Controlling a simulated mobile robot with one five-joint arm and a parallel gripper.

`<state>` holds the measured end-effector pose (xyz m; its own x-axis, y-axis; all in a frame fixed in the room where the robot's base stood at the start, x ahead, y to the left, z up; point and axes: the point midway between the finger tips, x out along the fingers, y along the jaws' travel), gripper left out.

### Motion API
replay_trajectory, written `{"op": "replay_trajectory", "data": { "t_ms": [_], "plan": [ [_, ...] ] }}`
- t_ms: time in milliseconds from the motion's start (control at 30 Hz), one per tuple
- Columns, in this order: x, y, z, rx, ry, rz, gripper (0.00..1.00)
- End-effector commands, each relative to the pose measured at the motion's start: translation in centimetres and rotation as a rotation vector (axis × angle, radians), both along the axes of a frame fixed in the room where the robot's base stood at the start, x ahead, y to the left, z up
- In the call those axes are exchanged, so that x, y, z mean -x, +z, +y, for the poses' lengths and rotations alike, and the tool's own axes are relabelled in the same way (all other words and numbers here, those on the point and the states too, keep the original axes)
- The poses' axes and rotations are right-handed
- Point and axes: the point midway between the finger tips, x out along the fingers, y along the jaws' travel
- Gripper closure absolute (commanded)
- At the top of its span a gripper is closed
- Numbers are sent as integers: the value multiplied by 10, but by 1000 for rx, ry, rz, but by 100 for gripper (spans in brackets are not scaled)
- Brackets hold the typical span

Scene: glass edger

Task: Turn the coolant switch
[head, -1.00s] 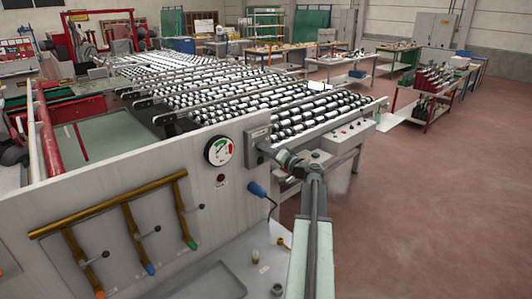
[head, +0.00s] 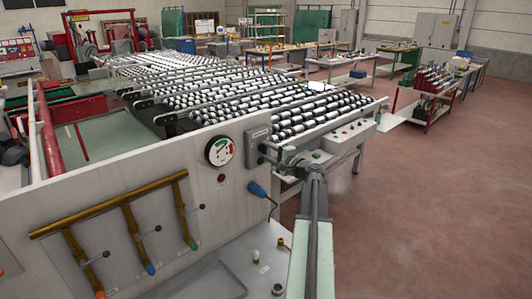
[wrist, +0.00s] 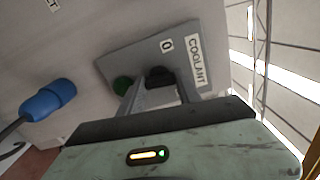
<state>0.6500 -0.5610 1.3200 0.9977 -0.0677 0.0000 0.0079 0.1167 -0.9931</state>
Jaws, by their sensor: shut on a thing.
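The coolant switch box (wrist: 185,50) is a grey plate with a "COOLANT" label and a "0" mark. It appears tilted in the wrist view. A dark knob (wrist: 159,74) sits on it between the fingertips of my gripper (wrist: 157,88), which is shut on it. The knob is too small to make out there.
A pressure gauge (head: 220,150) is left of the box. A blue plug (head: 257,189) with a cable hangs below; it also shows in the wrist view (wrist: 50,98). Brass pipes (head: 125,210) with valves are at left. Open floor (head: 440,210) lies to the right.

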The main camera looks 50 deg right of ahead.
Motion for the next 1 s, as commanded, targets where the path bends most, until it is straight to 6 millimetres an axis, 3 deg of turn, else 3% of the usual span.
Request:
{"op": "replay_trajectory", "data": {
  "t_ms": [500,1000],
  "plan": [
    [0,2,-2,-433,-4,-36,100],
    [0,1,-3,-593,-5,-47,100]
  ]
}}
